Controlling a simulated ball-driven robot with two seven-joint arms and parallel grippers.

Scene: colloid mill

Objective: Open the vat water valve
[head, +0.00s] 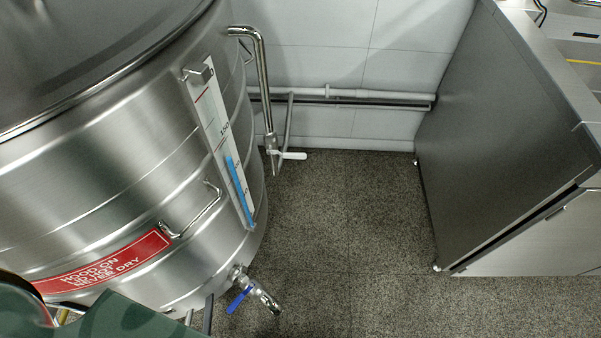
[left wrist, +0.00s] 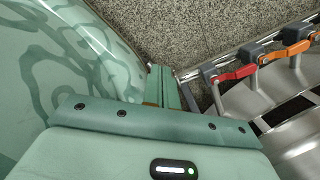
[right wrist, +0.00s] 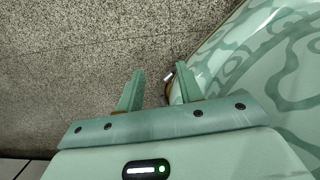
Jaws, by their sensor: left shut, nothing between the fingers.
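The steel vat (head: 120,150) fills the left of the head view. A bent steel pipe (head: 262,80) runs down its right side to a valve with a white lever (head: 293,155), which points right. Low on the vat is an outlet valve with a blue lever (head: 238,301), slanting down-left. In the left wrist view a red lever (left wrist: 238,73) and an orange lever (left wrist: 285,53) sit on a rail. I cannot tell which lever is the vat water valve. My left gripper (left wrist: 161,68) is shut and empty, left of the red lever. My right gripper (right wrist: 158,70) is open and empty above the floor.
A red sign (head: 105,262) and a handle (head: 195,213) are on the vat, with a level gauge (head: 225,150). A steel cabinet (head: 500,140) stands at right. The speckled floor (head: 345,240) between is clear. Wall pipes (head: 350,97) run behind.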

